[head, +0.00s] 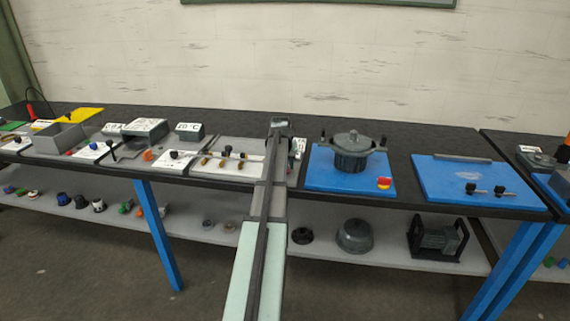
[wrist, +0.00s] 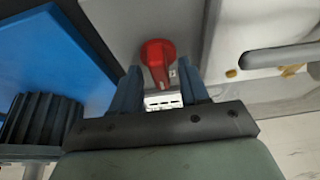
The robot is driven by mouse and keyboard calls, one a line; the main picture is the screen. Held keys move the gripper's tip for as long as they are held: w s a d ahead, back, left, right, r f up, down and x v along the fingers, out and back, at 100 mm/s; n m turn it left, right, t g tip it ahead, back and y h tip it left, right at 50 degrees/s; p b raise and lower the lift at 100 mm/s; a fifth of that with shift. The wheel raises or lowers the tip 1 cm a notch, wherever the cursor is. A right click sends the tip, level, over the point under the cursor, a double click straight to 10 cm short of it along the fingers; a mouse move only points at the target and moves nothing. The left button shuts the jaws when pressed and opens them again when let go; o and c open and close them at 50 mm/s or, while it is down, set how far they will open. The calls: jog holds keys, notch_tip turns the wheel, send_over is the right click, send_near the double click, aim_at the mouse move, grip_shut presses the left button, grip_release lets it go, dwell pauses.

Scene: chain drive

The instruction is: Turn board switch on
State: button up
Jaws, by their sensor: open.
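A red rotary switch knob (wrist: 158,58) sits on a grey board (wrist: 125,22) in the wrist view. It has a round head with a handle pointing down and to the right. My gripper (wrist: 160,66) is open, with one finger on each side of the knob's handle. I cannot tell whether either finger touches it. A small white label with dark marks (wrist: 163,101) shows between the fingers. In the head view my gripper (head: 280,125) is over the board between the white panel and the blue plate, and my arm hides the knob there.
A blue plate (head: 325,180) with a grey pot (head: 352,155) stands right of my gripper, and another blue plate (head: 440,180) lies farther right. A white panel with small handles (head: 225,165) is on the left. Several parts lie on the lower shelf (head: 330,255).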

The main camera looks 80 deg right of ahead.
jog(key=shift+c, duration=0.3)
grip_shut()
jog(key=shift+f+m, duration=0.1)
jog(key=shift+m, duration=0.2)
jog(key=m+g, duration=0.1)
jog(key=m, duration=0.2)
jog(key=shift+w, duration=0.15)
jog(key=m+g, duration=0.1)
jog(key=m, duration=0.1)
jog(key=m+g+y, duration=0.1)
jog(key=m, duration=0.2)
jog(key=shift+w+d, duration=0.1)
jog(key=m+y, duration=0.1)
jog(key=m, duration=0.1)
jog(key=m+g, duration=0.1)
jog(key=m, duration=0.2)
jog(key=shift+d+y, duration=0.1)
jog(key=shift+y, duration=0.3)
jog(key=shift+f+m+y, duration=0.1)
jog(key=shift+m+y, duration=0.7)
jog(key=shift+m, duration=1.3)
